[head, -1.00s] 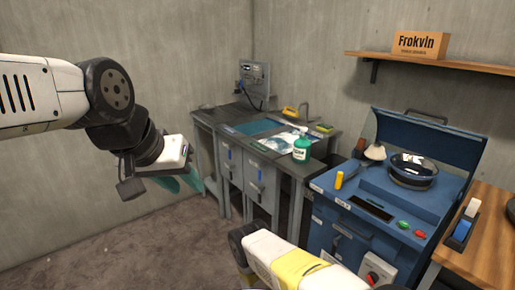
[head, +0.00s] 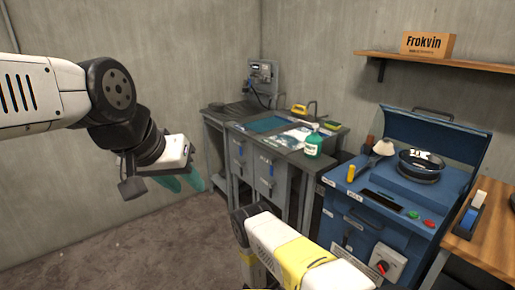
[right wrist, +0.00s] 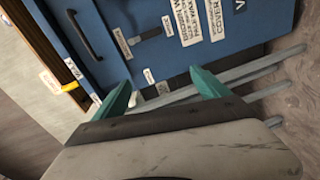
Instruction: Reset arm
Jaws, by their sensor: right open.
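My left gripper (head: 182,180) hangs at the left of the head view, in front of the bare wall. Its two teal fingers stand apart, with nothing seen between them. My right arm reaches in at the bottom middle of the head view, with its gripper out of sight there. In the right wrist view my right gripper (right wrist: 160,80) is open and empty. Its teal fingers point toward a blue machine front with white labels, and no contact shows.
The blue machine (head: 385,195), lid raised, holds a dark round bowl-like part (head: 421,166) at the right. A wooden table (head: 490,220) is at the far right. The floor at lower left is clear.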

